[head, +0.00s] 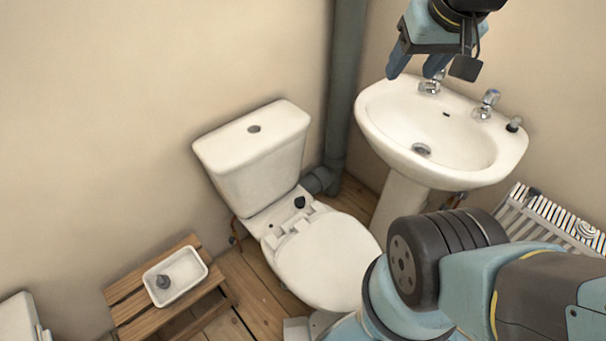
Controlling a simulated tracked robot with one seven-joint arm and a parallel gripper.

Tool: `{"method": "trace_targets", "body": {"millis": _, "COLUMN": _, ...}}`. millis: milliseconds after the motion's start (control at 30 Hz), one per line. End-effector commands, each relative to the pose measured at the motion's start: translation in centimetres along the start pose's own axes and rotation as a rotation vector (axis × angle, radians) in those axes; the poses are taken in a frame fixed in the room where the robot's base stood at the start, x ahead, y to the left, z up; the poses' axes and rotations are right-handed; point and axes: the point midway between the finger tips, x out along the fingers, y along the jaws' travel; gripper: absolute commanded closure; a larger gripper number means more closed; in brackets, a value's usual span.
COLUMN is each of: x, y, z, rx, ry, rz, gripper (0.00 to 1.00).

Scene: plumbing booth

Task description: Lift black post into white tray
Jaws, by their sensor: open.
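A small black post (300,203) stands on the toilet's rear ledge, between the cistern and the hinge end of the lid. The white tray (196,286) lies on a slatted wooden stool at the lower left. A small grey plug-like piece (163,283) sits inside the tray. My gripper (416,66) is at the top right, in front of the basin's back left in the picture. Its blue fingers point down and are apart, with nothing seen between them. It is well up and to the right of the post.
The toilet (254,150) stands between the stool (137,296) and the washbasin (440,168). A grey vertical pipe (344,85) rises behind it. The basin bears two taps and a small dark-topped piece (514,124). A radiator (550,220) is at the right. Bare floor shows beside the stool.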

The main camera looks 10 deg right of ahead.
Motion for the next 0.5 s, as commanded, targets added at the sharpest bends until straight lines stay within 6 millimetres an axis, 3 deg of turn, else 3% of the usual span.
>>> {"method": "trace_targets", "body": {"millis": 233, "x": 3.2, "y": -0.9, "z": -3.1, "rx": -0.024, "ry": -0.014, "rz": -0.011, "gripper": 0.20}}
{"method": "trace_targets", "body": {"millis": 500, "x": 8.8, "y": -1.9, "z": -7.3, "rx": -0.054, "ry": -0.024, "rz": -0.025, "gripper": 0.20}}
